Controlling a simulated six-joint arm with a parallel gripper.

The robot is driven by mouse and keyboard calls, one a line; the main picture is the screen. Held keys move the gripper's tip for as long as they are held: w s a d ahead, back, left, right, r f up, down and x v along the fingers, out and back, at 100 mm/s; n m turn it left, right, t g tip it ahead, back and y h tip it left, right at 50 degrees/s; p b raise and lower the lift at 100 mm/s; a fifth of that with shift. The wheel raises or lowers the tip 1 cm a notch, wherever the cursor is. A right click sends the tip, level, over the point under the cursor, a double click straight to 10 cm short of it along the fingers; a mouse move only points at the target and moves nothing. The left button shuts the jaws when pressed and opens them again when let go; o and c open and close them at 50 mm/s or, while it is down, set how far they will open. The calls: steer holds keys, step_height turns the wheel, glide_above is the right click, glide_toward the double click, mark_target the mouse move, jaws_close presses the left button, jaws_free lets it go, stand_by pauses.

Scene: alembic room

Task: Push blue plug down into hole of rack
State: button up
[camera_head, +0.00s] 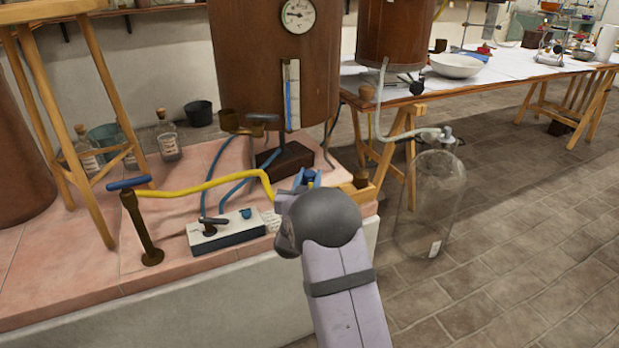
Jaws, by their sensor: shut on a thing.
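My gripper (306,183) is at the right end of the pink tiled bench, partly hidden behind my own wrist. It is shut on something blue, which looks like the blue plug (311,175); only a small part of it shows. A light wooden rack (368,194) sits just right of and behind my gripper, near the bench edge. A brown cork-like plug (361,178) stands at its right end. The rack's left part and its hole are hidden by my gripper and wrist, so I cannot tell whether the blue plug is in the hole.
A control box (228,232) with a lever and blue knob stands left of my gripper. A yellow hose (200,190) runs from a brass pump (143,228) towards my gripper. A big copper vessel (265,65) stands behind. A glass jar (432,200) is to the right.

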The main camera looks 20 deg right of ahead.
steer(key=shift+f+b, duration=1.55)
steer(key=shift+f, duration=0.5)
stand_by(4.4)
steer(key=o, duration=1.3)
steer(key=shift+c, duration=0.2)
steer(key=shift+s, duration=0.1)
steer(key=p+v, duration=0.1)
steer(key=v, duration=0.6)
steer(key=shift+a+r, duration=0.15)
